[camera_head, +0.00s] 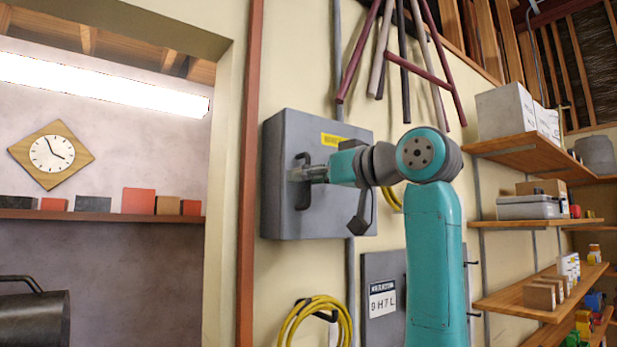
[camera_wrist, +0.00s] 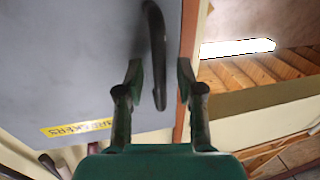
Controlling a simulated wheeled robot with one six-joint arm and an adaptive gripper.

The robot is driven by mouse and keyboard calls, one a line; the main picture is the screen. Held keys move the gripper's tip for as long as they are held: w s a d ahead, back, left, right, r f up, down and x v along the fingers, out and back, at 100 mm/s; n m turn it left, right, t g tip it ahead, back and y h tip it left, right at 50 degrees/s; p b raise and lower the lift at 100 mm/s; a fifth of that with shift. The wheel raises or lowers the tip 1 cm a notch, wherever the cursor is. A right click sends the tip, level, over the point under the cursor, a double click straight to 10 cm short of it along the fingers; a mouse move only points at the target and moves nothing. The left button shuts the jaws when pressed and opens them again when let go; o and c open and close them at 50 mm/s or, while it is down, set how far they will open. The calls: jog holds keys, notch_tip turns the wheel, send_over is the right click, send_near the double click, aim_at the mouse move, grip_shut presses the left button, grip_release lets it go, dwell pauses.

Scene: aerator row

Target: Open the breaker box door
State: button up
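The grey breaker box (camera_head: 285,135) is mounted on the cream wall, with a yellow label on its face. Its door appears shut. A dark curved handle (camera_head: 303,195) stands upright near the left edge of the door. My gripper (camera_head: 298,173) reaches the handle from the right and hides part of it. In the wrist view my gripper (camera_wrist: 159,70) is open, with one finger on each side of the handle (camera_wrist: 155,40). Gaps show between the handle and both fingers. The door face (camera_wrist: 70,60) with its yellow label fills the left of that view.
A coiled yellow cable (camera_head: 318,312) and a smaller grey panel (camera_head: 378,275) are below the box. Dark red and grey bars (camera_head: 405,60) hang above. Wooden shelves (camera_head: 525,152) with boxes stand at the right. A doorway opening is left of a brown post (camera_head: 247,200).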

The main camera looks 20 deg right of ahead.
grip_shut()
